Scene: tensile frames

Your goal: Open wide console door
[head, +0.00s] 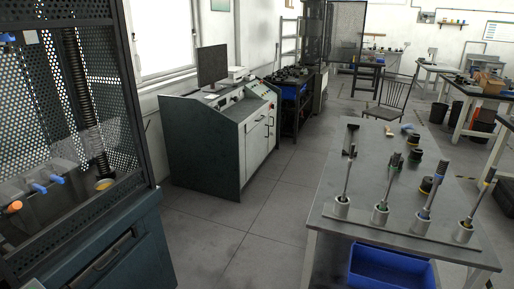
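The console (205,148) is a dark grey-green cabinet in the middle left of the head view, with a monitor (213,66) on top. Its light front (257,147) faces right and is seen at a steep angle. Handles (269,121) show on that front, and the door panels look closed. At this distance I cannot clearly tell the wide door from the narrower panel beside it. Neither of my grippers is in view.
A grey table (365,180) with several metal rods in cylindrical holders stands at right, above a blue bin (390,268). A perforated test frame (75,110) stands at left. Clear floor (240,220) lies between them, before the console. A chair (393,95) stands farther back.

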